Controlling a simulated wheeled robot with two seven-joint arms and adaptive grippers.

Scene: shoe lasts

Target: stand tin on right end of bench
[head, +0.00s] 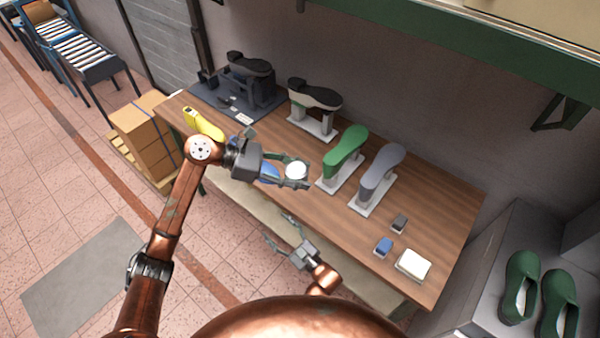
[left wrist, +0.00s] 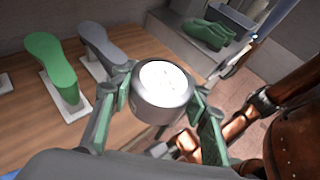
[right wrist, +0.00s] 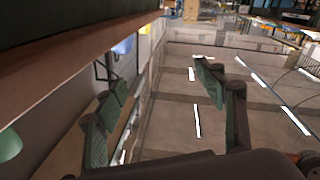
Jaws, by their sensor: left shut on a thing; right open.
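The tin (head: 296,170) is a round metal can with a bright white top. My left gripper (head: 292,174) is shut on it and holds it over the front part of the wooden bench (head: 440,225), left of the green last. In the left wrist view the tin (left wrist: 163,88) sits between the two fingers, its top facing the camera. My right gripper (head: 285,238) is open and empty, low in front of the bench's front edge. The right wrist view shows its spread fingers with nothing between them. The right end of the bench carries small items.
A green last (head: 346,150) and a grey last (head: 380,170) stand on white bases mid-bench. Bare wood shows around the blocks.

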